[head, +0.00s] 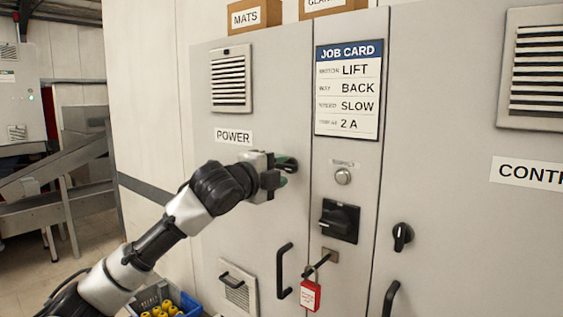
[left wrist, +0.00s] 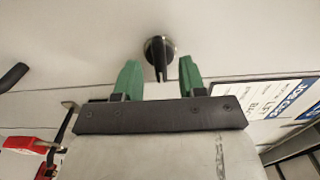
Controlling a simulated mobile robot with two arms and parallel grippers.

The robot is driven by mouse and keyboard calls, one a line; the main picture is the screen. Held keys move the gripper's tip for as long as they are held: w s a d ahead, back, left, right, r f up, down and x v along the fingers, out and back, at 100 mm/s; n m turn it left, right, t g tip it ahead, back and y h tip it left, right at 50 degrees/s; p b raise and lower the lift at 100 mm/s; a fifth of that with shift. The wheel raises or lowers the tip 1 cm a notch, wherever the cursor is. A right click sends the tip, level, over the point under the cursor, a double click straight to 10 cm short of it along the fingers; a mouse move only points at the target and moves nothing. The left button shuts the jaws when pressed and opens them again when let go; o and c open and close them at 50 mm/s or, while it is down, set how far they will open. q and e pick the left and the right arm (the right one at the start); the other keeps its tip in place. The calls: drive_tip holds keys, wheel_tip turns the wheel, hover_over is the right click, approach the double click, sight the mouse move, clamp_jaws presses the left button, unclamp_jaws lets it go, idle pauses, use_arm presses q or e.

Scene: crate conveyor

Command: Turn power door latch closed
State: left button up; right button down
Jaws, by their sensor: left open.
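The power door (head: 255,215) is a grey cabinet door under a POWER label (head: 233,136). Its black latch knob (head: 290,163) shows just past my left gripper (head: 276,174) and is partly hidden by it in the head view. In the left wrist view the latch (left wrist: 158,52) is a round black knob with a raised grip bar. My left gripper, seen there with green fingers (left wrist: 159,80), is open, with one finger on each side of the grip bar. I cannot tell whether the fingers touch it. My right gripper is not in view.
A black door handle (head: 284,271), a rotary switch (head: 340,220) and a red padlock tag (head: 311,295) are below and right of the latch. Another door's latch (head: 402,236) is further right. A job card (head: 348,90) hangs above. A blue crate (head: 184,300) with yellow items stands low at left.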

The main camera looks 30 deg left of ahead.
use_arm(q)
drive_tip(key=shift+w, duration=0.65)
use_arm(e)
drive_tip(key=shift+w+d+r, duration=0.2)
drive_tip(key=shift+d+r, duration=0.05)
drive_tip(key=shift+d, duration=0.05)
use_arm(q)
clamp_jaws()
